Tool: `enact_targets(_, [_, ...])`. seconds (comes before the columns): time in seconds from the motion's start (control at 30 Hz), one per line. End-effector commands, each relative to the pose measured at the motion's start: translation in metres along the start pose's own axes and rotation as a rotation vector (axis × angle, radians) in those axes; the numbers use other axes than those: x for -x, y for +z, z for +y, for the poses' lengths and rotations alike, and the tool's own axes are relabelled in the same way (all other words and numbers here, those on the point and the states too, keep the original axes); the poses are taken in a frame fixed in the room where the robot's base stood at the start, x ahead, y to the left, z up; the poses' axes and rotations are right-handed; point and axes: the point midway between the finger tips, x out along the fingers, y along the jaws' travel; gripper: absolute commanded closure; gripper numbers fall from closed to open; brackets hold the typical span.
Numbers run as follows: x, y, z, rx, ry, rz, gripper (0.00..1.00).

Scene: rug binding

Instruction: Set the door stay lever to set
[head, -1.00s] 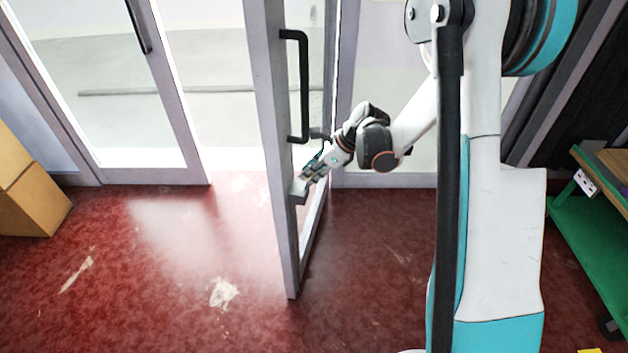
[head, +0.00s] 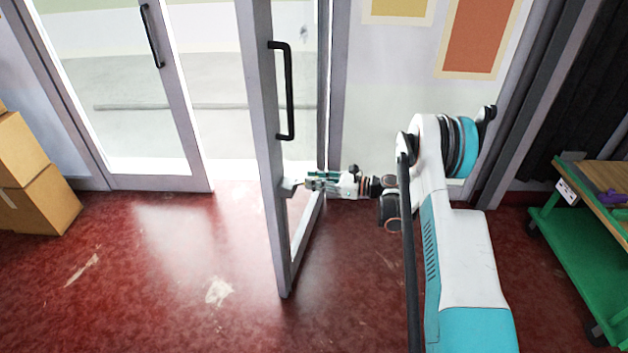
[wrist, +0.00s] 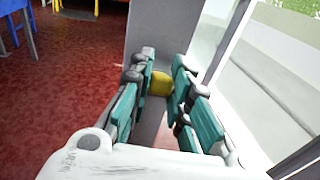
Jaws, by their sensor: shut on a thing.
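The open glass door (head: 262,150) stands edge-on in the middle of the head view, with a black pull handle (head: 290,92). A small grey door stay lever or its bracket (head: 289,188) juts from the door frame below the handle. My gripper (head: 310,181) reaches it level from the right. In the wrist view my gripper (wrist: 163,70) has its green-padded fingers around a yellow piece (wrist: 161,84), which looks like the lever's end. The fingers are shut on it and hide its sides. I cannot read any set marking.
Cardboard boxes (head: 32,180) stand at the left by another glass door (head: 170,90). A green cart (head: 575,245) stands at the right. The red floor (head: 150,290) left of the open door is clear.

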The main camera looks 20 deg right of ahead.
Motion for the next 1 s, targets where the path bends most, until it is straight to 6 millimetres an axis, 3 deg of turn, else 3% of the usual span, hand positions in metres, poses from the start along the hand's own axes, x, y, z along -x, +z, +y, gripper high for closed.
enact_targets(0.33, [0.0023, -0.0101, -0.0002, 0.0, 0.001, -0.121, 1.0])
enact_targets(0.83, [0.0023, -0.0117, 0.0002, 0.0, 0.002, -0.135, 1.0])
enact_targets(0.87, [0.0023, -0.0117, 0.0002, 0.0, 0.002, -0.135, 0.78])
enact_targets(0.9, [0.0022, -0.0116, 0.0002, 0.0, 0.002, -0.135, 0.69])
enact_targets(0.93, [0.0022, -0.0116, 0.0002, 0.0, 0.002, -0.135, 0.62])
enact_targets(1.0, [0.0024, -0.0115, 0.0001, 0.0, 0.002, -0.135, 0.62])
